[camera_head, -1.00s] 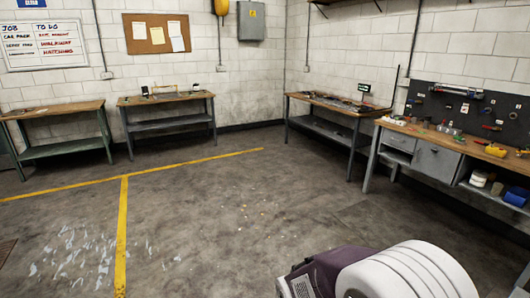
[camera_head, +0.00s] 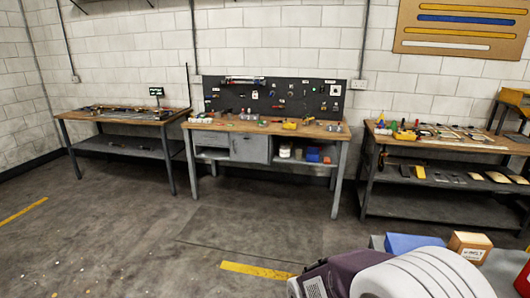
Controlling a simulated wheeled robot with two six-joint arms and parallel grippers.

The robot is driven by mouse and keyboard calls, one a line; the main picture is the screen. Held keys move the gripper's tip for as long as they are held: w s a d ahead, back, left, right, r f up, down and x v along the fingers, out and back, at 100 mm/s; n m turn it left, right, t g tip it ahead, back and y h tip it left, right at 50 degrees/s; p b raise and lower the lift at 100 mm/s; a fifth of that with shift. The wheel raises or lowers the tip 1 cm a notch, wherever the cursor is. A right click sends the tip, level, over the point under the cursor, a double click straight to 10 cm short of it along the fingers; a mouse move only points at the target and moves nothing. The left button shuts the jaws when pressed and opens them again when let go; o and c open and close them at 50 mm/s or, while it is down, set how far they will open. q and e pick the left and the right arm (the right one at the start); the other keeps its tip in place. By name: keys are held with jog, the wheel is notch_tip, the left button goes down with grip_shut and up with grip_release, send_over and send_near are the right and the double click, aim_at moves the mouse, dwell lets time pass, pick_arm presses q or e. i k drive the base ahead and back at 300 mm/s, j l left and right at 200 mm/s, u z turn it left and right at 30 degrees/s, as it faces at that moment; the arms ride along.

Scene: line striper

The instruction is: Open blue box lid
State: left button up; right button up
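A blue box (camera_head: 413,243) shows at the lower right, on a grey surface (camera_head: 503,262). Its lower part is hidden behind a white and purple part of my own body. I cannot tell whether its lid is open or shut. A smaller blue container (camera_head: 314,156) sits on the shelf under the middle workbench. Neither of my grippers is in view.
A tan cardboard box (camera_head: 470,246) stands right of the blue box, and a red object (camera_head: 525,278) is cut off at the right edge. The middle workbench (camera_head: 262,127), left bench (camera_head: 120,116) and right bench (camera_head: 440,143) line the wall. The floor before them is clear.

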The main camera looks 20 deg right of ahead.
aim_at(400, 244)
jog(key=i+l+z, duration=0.2)
jog(key=z, duration=0.2)
jog(key=i+z, duration=0.75)
jog(key=i+j+z, duration=0.1)
jog(key=i+z, duration=0.3)
jog(key=k, duration=0.05)
